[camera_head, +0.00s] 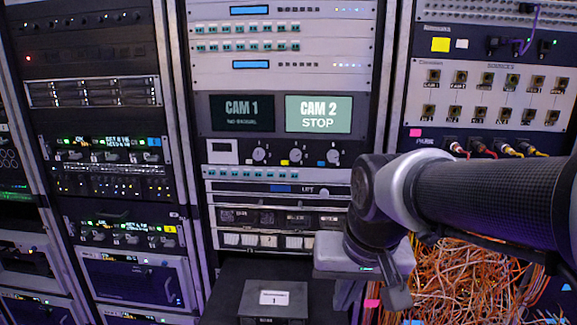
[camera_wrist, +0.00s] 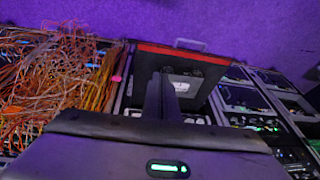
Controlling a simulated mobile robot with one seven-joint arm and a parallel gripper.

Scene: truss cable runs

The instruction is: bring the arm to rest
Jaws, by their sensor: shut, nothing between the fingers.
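My arm reaches in from the right in the head view. Its wrist is bent down in front of the middle rack, and my gripper (camera_head: 374,298) points downward beside the orange cable tangle. In the wrist view my gripper (camera_wrist: 163,88) shows as dark fingers close together, with nothing seen between them. The fingers overlap a dark case with a white label in that view. I cannot tell how far they are from it. A green light glows on my gripper's body at the bottom of the wrist view.
A dark box labelled 1 (camera_head: 272,300) stands low before the middle rack, left of my gripper. Orange cables (camera_head: 465,285) hang below the right rack; they also show in the wrist view (camera_wrist: 60,75). CAM 1 (camera_head: 242,112) and CAM 2 (camera_head: 319,114) screens are above; CAM 2 reads STOP.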

